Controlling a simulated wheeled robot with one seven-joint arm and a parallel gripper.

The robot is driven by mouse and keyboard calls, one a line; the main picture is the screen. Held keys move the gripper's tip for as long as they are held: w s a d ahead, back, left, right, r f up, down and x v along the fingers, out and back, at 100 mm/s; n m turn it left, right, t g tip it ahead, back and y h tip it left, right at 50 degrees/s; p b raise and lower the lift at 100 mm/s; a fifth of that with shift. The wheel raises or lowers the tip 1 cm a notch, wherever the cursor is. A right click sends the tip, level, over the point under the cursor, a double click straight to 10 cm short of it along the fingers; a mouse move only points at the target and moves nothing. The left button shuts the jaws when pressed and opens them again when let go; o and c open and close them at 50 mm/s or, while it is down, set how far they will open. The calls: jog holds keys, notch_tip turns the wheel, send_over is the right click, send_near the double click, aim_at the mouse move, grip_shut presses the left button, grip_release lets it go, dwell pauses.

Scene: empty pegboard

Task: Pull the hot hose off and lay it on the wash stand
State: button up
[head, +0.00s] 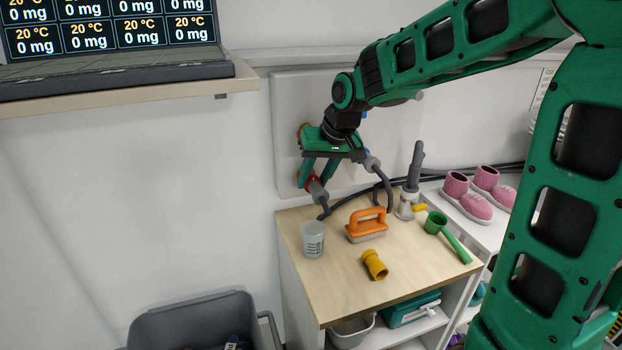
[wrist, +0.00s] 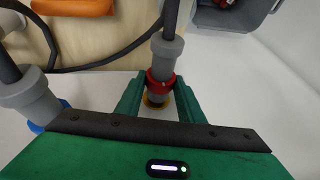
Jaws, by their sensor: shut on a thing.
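My gripper (wrist: 158,95) is shut on the hot hose, at its grey end piece with a red collar (wrist: 160,81); it also shows in the head view (head: 313,178). A brass-coloured ring (wrist: 156,101) shows just behind the collar, and I cannot tell whether the end is still seated on it. The dark hose runs from the end piece down toward the stand top. A second hose with a grey end piece (wrist: 30,97) sits by a blue ring, beside my gripper. The wooden-topped wash stand (head: 330,279) is below my gripper.
On the stand are a clear beaker (head: 312,239), an orange-handled brush (head: 367,225), a yellow fitting (head: 375,264), a green scoop (head: 437,223) and a grey tap (head: 411,185). A grey bin (head: 195,318) stands front left. The stand's front left is bare.

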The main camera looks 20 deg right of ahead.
aim_at(322, 193)
jog(key=shift+s, duration=1.1)
dwell(0.5)
jog(key=shift+s, duration=2.15)
jog(key=shift+a, duration=0.1)
